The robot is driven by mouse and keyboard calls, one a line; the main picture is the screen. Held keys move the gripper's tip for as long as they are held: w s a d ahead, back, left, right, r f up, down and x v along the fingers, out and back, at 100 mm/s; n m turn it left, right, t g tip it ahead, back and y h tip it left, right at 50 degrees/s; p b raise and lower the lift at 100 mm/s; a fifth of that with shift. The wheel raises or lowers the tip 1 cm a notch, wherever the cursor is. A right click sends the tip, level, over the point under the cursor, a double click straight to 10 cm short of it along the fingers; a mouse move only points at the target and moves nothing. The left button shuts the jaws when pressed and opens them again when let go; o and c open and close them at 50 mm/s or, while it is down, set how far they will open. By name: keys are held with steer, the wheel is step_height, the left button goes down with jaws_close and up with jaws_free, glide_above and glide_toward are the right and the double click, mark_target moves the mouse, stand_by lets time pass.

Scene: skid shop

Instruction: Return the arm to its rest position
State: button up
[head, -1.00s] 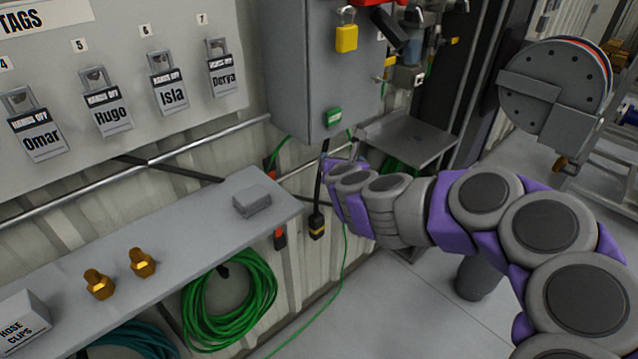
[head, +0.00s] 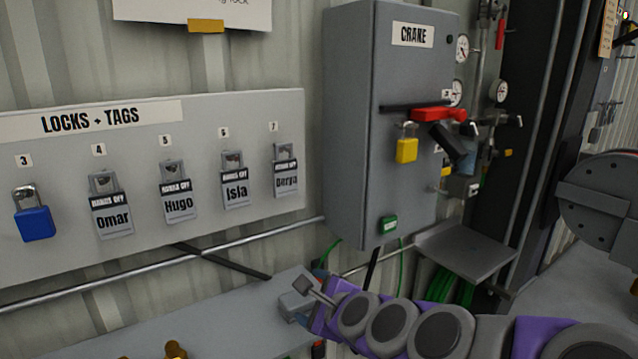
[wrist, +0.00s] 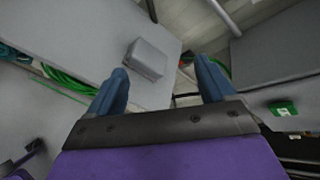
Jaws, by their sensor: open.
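My gripper (head: 318,290) is at the end of my purple and grey arm, in front of the shelf and below the crane cabinet in the head view. In the wrist view my gripper (wrist: 162,82) shows two blue fingers spread apart with nothing between them. A small grey box (wrist: 148,60) on the shelf lies beyond the fingertips, apart from them. In the head view this box (head: 294,304) is partly covered by my gripper. My arm stretches from the lower right toward the middle.
The grey crane cabinet (head: 350,120) carries a red handle (head: 435,114) and a yellow padlock (head: 406,150). The lock board (head: 140,215) hangs on the left wall. The shelf (head: 215,325) runs below it. A small metal table (head: 465,245) and a hose reel (head: 605,200) stand to the right.

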steer(key=s+d+f+n+g+h, duration=0.1)
steer(key=s+f+n+g, duration=0.2)
steer(key=s+n, duration=0.4)
steer(key=s+f+n+g, duration=0.4)
steer(key=s+n, duration=0.1)
steer(key=s, duration=0.4)
steer(key=s+d+f+n+g+h, duration=0.2)
steer(key=s+d, duration=0.4)
steer(key=s, duration=0.3)
steer(key=s+d+f+n+g+h, duration=0.1)
steer(key=s+d+n+g+h, duration=0.2)
steer(key=s+d+n, duration=0.3)
steer(key=s+d+g, duration=0.1)
steer(key=s, duration=0.3)
steer(key=shift+s+f, duration=0.15)
steer(key=shift+f, duration=0.2)
